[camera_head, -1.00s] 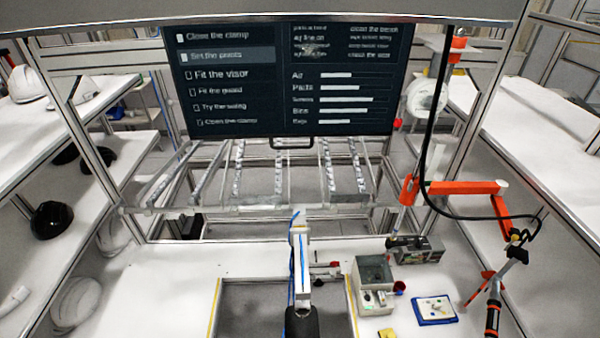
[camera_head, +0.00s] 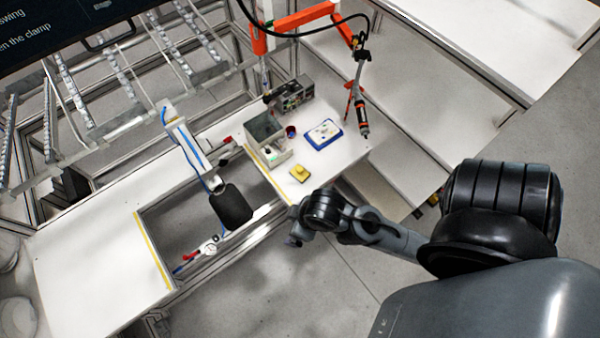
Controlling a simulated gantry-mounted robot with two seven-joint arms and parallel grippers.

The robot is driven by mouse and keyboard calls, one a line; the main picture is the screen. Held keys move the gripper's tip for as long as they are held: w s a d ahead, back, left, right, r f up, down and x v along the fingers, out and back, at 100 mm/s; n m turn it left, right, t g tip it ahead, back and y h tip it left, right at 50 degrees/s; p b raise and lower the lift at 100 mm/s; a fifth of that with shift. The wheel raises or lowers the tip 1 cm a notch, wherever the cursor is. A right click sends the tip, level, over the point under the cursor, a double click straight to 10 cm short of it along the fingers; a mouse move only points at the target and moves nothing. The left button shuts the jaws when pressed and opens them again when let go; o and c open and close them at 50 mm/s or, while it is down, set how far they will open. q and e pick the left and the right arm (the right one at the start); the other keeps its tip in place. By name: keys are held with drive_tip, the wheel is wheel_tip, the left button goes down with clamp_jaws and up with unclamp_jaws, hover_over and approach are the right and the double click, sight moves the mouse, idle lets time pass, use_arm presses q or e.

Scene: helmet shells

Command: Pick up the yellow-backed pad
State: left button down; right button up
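The yellow-backed pad (camera_head: 300,173) is a small yellow block lying on the white bench top, near its front edge. It is just in front of the grey box-shaped device and left of the blue-rimmed tray. My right arm comes in from the right, and its gripper (camera_head: 294,239) is off the front edge of the bench, nearer me than the pad and apart from it. The gripper is small and dark here, and its fingers cannot be made out. My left gripper is not in view.
The grey device (camera_head: 267,139) and a small red cup (camera_head: 291,131) stand behind the pad. The blue-rimmed tray (camera_head: 323,134) lies to its right. A black-headed clamp post (camera_head: 231,205) stands in the bench's cut-out. A screwdriver (camera_head: 362,115) hangs from an orange arm (camera_head: 305,17).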

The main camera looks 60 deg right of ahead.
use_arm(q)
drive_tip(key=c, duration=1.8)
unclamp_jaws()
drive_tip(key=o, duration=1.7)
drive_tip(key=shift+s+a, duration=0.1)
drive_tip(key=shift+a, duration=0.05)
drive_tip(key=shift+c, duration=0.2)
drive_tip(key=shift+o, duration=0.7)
